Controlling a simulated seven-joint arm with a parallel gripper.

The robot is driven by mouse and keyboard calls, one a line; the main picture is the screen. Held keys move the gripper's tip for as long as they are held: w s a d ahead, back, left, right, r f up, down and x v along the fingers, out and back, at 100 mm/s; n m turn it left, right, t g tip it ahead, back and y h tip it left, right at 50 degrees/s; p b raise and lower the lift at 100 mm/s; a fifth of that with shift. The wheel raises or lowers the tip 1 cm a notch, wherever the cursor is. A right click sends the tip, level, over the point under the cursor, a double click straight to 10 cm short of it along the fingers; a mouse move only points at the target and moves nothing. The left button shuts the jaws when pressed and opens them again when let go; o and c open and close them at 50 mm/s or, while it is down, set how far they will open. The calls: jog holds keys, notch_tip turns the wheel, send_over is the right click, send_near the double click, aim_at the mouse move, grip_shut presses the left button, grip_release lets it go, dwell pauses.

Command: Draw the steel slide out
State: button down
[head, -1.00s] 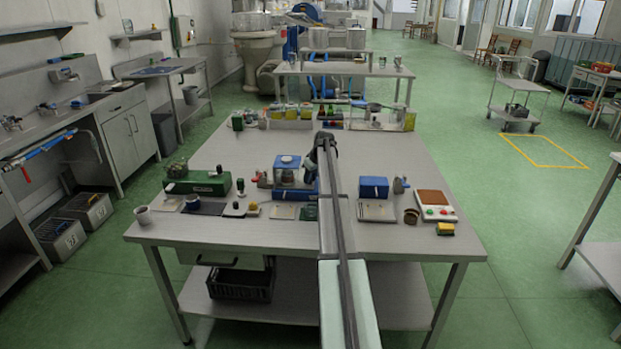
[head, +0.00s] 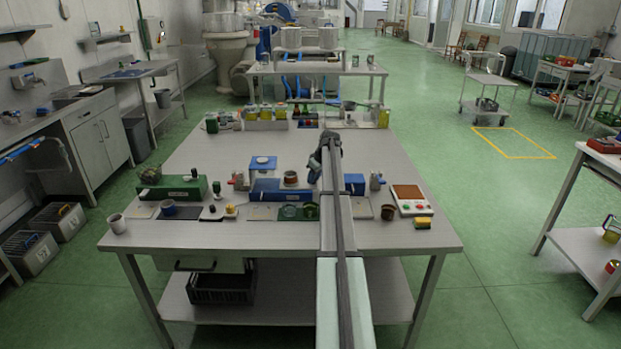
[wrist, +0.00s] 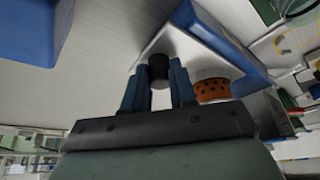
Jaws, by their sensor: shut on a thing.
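In the wrist view, my gripper (wrist: 158,88) has its two blue fingers on either side of a black knob (wrist: 158,68). The knob stands by a pale, smooth plate (wrist: 172,44), which looks like the steel slide, next to a blue block (wrist: 215,38). In the head view, my gripper (head: 325,162) is over the middle of the table, between a blue unit (head: 280,190) and a blue block on the right (head: 354,184). My arm hides the knob and slide there. How far the slide stands out cannot be told.
An orange-brown perforated cup (wrist: 212,90) sits close beside the right finger; it seems to show in the head view (head: 290,178) too. A green box (head: 172,188) stands at left, a control panel (head: 411,199) at right. Bottles line the table's back. The centre-back tabletop is clear.

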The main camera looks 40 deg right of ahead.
jog(key=shift+s+d, duration=0.2)
jog(key=shift+d, duration=0.05)
jog(key=c, duration=1.3)
grip_release()
jog(key=o, duration=0.4)
jog(key=shift+a+r, duration=0.1)
jog(key=v, duration=1.3)
jog(key=shift+r, duration=0.3)
